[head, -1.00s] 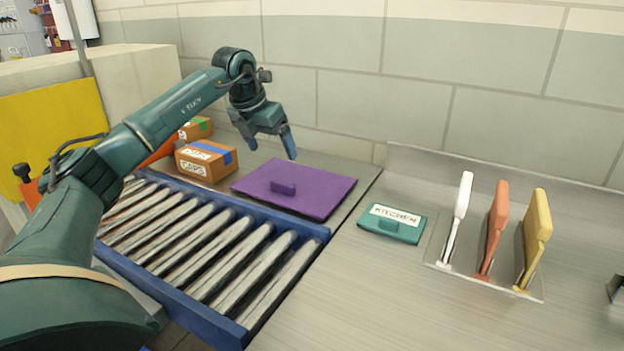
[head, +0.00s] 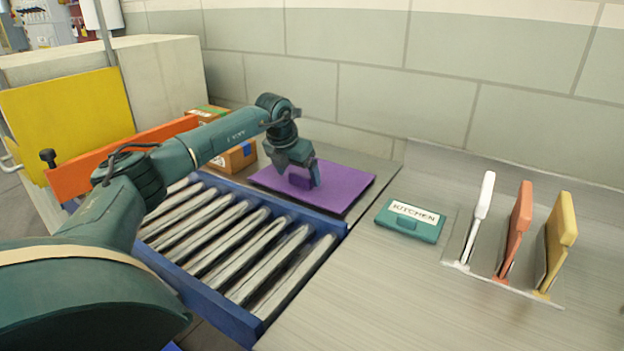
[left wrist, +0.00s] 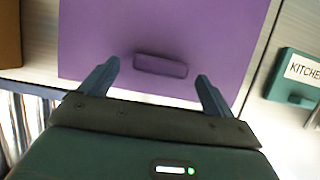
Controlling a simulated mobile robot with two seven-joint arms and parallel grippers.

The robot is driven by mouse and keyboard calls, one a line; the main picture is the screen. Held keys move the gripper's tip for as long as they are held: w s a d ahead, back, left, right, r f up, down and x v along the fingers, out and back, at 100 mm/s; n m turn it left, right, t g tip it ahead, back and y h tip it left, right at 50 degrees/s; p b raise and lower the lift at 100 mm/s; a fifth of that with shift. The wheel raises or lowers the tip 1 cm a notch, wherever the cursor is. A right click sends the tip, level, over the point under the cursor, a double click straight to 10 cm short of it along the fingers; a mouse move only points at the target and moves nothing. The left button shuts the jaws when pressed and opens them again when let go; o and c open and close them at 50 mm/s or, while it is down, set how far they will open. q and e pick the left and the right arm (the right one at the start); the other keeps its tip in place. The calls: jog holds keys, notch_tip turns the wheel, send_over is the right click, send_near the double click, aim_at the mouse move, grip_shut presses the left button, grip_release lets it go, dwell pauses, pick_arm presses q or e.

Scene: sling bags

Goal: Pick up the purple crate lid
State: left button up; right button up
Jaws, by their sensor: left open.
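The purple crate lid (head: 345,188) lies flat on the metal counter behind the roller conveyor. It has a raised block handle (head: 299,182) in its middle. My left gripper (head: 304,184) is open over the lid, with its fingers at the handle in the head view. In the left wrist view the lid (left wrist: 205,35) fills the upper middle. Its handle (left wrist: 160,66) lies ahead of and between the two spread fingertips (left wrist: 158,70). I cannot tell whether the fingers touch the lid. My right gripper is not in view.
A roller conveyor (head: 338,228) with a blue frame runs in front of the lid. Cardboard boxes (head: 236,158) stand to its left. A teal KITCHEN case (head: 410,222) and a rack with white, orange (head: 517,225) and yellow upright pieces are to the right. A wall stands behind.

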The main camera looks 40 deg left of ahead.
pick_arm(q)
jog(key=shift+w+f, duration=0.15)
jog(key=shift+f, duration=0.15)
jog(key=shift+c, duration=0.2)
jog(key=c, duration=1.1)
jog(key=shift+r, duration=0.1)
